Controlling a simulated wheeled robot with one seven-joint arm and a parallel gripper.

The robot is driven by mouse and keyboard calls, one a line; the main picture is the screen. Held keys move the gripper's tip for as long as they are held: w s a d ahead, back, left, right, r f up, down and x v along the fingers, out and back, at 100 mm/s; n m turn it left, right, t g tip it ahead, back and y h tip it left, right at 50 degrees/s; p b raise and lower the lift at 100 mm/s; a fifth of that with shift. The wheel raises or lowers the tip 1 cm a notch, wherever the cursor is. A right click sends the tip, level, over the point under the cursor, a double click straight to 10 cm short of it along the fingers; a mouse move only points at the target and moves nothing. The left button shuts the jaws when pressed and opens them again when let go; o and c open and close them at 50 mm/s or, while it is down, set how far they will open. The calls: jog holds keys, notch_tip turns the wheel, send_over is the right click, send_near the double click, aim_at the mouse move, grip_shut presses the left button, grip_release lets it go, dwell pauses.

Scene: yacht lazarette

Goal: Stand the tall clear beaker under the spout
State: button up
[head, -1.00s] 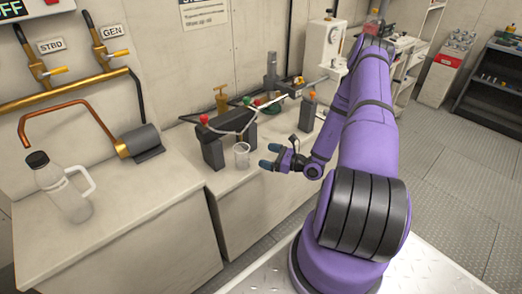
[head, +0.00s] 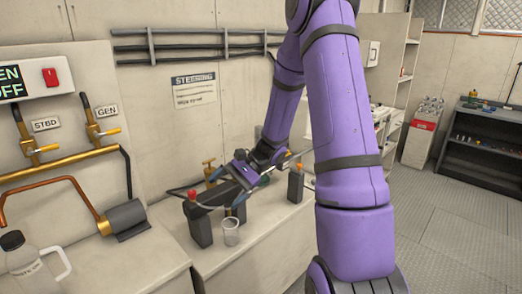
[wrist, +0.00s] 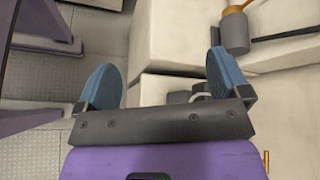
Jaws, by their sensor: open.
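The tall clear beaker (head: 231,232) stands upright on the near edge of the right counter, in front of a black bracket. The copper pipe spout (head: 68,182) bends down at the far left of the head view, beside a white jug with a black cap (head: 28,262). My gripper is open and empty in the wrist view (wrist: 160,82), its two blue fingers wide apart. In the head view my wrist is above the bracket, behind the beaker, and the fingertips are hard to make out. A pale round rim (wrist: 188,97) is partly hidden behind my gripper; I cannot tell what it is.
A grey cylinder (head: 125,219) lies at the pipe's base on the left counter. The black bracket (head: 200,226) with a red knob and a dark orange-topped bottle (head: 296,184) crowd the right counter. A gap separates the counters.

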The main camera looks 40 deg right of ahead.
jog(key=s+a+r+n+t+h, duration=0.1)
jog(key=s+a+r+n+h, duration=0.2)
jog(key=s+r+n+h, duration=0.3)
jog(key=s+a+r+n+t+h, duration=0.2)
jog(key=s+r+n+h, duration=0.4)
jog(key=s+r, duration=0.9)
jog(key=shift+s+a+r+n, duration=0.4)
jog(key=shift+a+r, duration=0.05)
jog(key=shift+a, duration=0.35)
dwell(0.8)
